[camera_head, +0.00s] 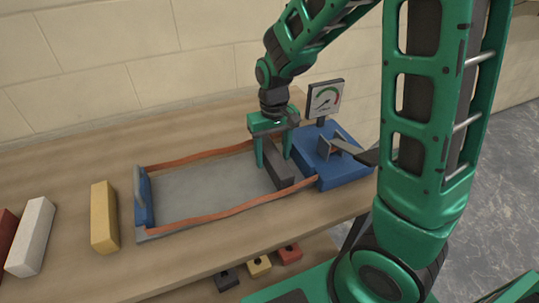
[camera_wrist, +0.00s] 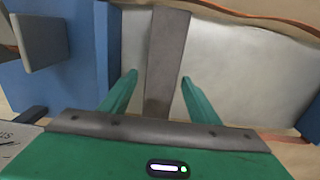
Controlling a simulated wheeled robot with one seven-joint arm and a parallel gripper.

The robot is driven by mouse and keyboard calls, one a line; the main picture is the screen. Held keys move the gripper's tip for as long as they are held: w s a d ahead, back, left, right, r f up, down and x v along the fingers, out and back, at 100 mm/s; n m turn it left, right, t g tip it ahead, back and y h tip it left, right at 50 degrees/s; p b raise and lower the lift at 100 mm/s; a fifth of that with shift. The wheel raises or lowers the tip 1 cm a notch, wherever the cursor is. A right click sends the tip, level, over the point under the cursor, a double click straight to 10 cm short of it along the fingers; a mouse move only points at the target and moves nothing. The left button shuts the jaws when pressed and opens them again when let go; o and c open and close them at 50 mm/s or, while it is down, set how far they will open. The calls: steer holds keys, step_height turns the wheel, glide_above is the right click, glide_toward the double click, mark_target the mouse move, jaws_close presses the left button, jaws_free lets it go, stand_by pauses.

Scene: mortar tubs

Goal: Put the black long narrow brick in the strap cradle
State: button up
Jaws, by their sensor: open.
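The black long narrow brick (camera_head: 278,172) lies on the grey bed at the right end of the strap cradle (camera_head: 190,190), beside the blue block. It also shows in the wrist view (camera_wrist: 165,50), running away from me. My gripper (camera_head: 273,160) is above this end of the cradle, pointing down. Its fingers are open, one on each side of the brick, with visible gaps in the wrist view (camera_wrist: 160,79). The cradle has orange straps along both long sides and a blue end plate at the left. The gripper's palm hides part of the brick.
A blue tensioner block (camera_head: 330,160) with a lever and a gauge (camera_head: 325,98) stands close to my gripper's right. Yellow (camera_head: 104,217), white (camera_head: 31,237) and red (camera_head: 6,222) bricks lie left of the cradle. Small coloured blocks (camera_head: 258,266) sit below the table's front edge.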

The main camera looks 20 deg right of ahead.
step_height(320, 180, up, 11)
steer(key=shift+f, duration=0.2)
